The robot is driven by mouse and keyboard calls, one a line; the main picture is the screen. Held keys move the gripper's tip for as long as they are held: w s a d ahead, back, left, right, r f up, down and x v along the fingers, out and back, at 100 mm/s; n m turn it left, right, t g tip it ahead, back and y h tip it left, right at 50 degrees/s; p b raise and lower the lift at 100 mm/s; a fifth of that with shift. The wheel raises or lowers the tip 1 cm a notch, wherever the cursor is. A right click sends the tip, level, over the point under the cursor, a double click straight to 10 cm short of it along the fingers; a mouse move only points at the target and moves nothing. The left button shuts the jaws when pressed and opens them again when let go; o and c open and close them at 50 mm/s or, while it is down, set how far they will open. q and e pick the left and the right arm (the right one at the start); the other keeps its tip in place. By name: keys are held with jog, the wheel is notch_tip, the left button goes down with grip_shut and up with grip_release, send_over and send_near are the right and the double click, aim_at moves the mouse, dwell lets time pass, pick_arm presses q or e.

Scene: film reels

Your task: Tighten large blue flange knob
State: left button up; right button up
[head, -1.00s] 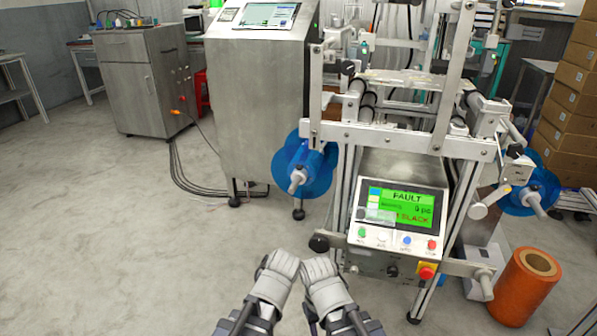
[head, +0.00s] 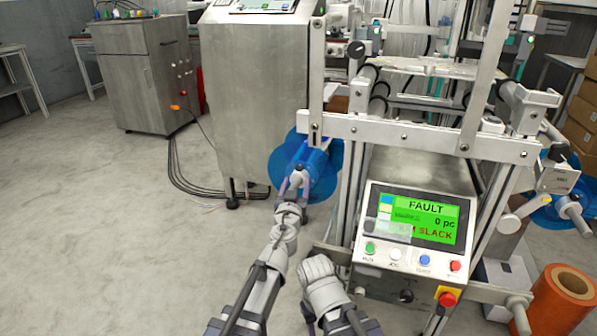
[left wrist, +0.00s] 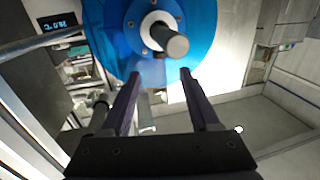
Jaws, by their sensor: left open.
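The left blue flange (head: 281,160) is mounted on the machine's left side, with a light hub at its centre. It also shows in the left wrist view (left wrist: 196,30), where a grey knob or shaft end (left wrist: 172,42) points out of the hub toward the camera. My left gripper (head: 295,182) is in front of this hub. In the left wrist view its two fingers (left wrist: 160,73) are apart with nothing between them, just below the knob. My right gripper (head: 318,268) is low beside the machine's front; its fingers cannot be made out.
A control panel (head: 412,225) on the machine shows FAULT and SLACK on green. Another blue flange (head: 548,214) is on the machine's right side. An orange roll (head: 563,300) stands on the floor at the right. A steel cabinet (head: 252,95) is behind the left flange. The floor at left is clear.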

aim_at(299, 169)
pick_arm(q)
jog(key=w, duration=0.5)
jog(key=w+d, duration=0.1)
jog(key=w, duration=0.1)
jog(key=shift+w, duration=0.3)
jog(key=shift+c, duration=0.2)
grip_shut()
